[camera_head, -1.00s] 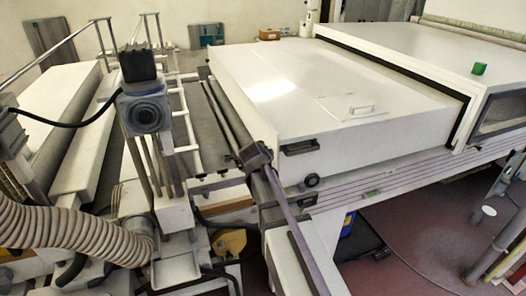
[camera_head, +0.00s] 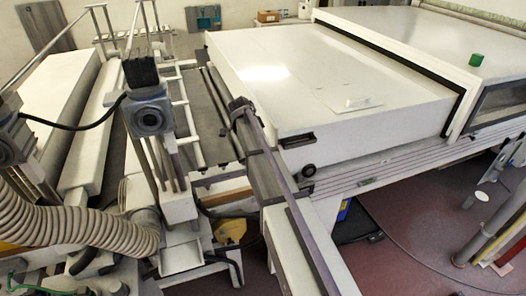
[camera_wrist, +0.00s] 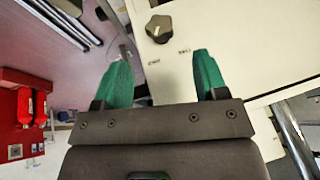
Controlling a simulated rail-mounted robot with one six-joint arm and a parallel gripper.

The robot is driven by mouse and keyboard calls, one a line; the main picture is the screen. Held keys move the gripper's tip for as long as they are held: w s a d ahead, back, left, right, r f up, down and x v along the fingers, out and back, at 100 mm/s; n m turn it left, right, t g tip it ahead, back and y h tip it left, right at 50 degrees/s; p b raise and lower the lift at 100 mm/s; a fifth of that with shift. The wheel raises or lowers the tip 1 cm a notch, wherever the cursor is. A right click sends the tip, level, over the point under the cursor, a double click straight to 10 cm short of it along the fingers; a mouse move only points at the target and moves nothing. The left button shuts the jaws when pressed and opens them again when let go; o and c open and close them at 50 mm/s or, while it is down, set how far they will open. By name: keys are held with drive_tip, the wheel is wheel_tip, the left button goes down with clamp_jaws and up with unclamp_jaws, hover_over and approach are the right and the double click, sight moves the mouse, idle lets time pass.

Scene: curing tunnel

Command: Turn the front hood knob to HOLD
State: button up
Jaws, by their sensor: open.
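The dark knob (camera_wrist: 158,28) sits on a cream panel (camera_wrist: 230,45) at the top of the wrist view. Small dark labels show below it, blurred and upside down, so I cannot read them or tell the knob's setting. My gripper (camera_wrist: 163,72) is open, its two green fingertips spread apart, with nothing between them. The knob lies beyond the fingertips in the picture, apart from both. My gripper is not clearly visible there.
A corrugated hose (camera_head: 80,222) is at lower left. Red cylinders (camera_wrist: 32,105) are at left in the wrist view.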

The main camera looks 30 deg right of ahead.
drive_tip(key=b+x, duration=0.7)
drive_tip(key=x, duration=0.2)
drive_tip(key=shift+s, duration=0.1)
drive_tip(key=c, duration=0.9)
drive_tip(key=shift+s+f+t+b, duration=0.3)
drive_tip(key=shift+t+b, duration=0.25)
drive_tip(key=shift+t, duration=0.25)
drive_tip(key=shift+m+t+b, duration=0.3)
drive_tip(key=shift+t, duration=0.1)
drive_tip(key=shift+w+r, duration=0.2)
drive_tip(key=o, duration=0.9)
drive_tip(key=shift+r, duration=0.1)
